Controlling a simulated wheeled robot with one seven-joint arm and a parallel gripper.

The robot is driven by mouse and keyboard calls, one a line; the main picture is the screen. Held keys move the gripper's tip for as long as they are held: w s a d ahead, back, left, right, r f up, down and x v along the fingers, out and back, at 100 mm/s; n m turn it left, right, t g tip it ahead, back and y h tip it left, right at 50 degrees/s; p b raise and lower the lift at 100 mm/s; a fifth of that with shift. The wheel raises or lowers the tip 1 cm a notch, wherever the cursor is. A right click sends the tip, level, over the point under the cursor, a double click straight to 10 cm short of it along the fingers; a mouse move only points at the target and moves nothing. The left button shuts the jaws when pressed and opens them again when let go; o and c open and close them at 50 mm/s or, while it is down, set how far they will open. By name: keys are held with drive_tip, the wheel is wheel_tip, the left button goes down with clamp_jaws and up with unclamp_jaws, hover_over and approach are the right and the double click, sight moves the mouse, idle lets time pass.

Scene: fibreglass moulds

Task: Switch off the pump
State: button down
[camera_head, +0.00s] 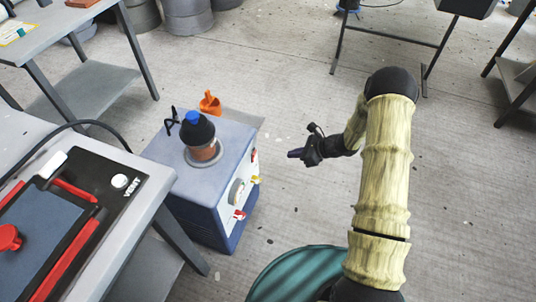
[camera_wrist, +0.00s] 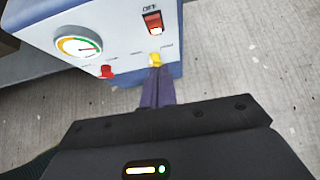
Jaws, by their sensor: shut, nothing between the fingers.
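The pump is a blue-grey box (camera_head: 205,175) on the floor left of centre in the head view, with a pale control panel on its right side. In the wrist view the panel has a rocker switch (camera_wrist: 153,22), red with a bright lower part, under the label "OFF". Below the switch is a yellow knob (camera_wrist: 155,58). A red knob (camera_wrist: 105,71) and a round gauge (camera_wrist: 78,46) are to the left. My gripper (camera_head: 291,154) is shut and empty, right of the panel, with a gap in the head view. In the wrist view its fingertips (camera_wrist: 154,70) overlap the yellow knob's lower edge; contact is unclear.
A bench with a black "VENT" panel (camera_head: 135,195) stands at the left. A teal round object (camera_head: 300,275) is at the bottom.

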sight(255, 156)
drive_tip(key=a+r+b+x, duration=0.1)
drive_tip(key=r+b+x, duration=0.1)
drive_tip(key=x, duration=1)
drive_tip(key=shift+w+a, duration=0.35)
drive_tip(key=shift+a, duration=0.25)
drive_tip(key=shift+w, duration=0.1)
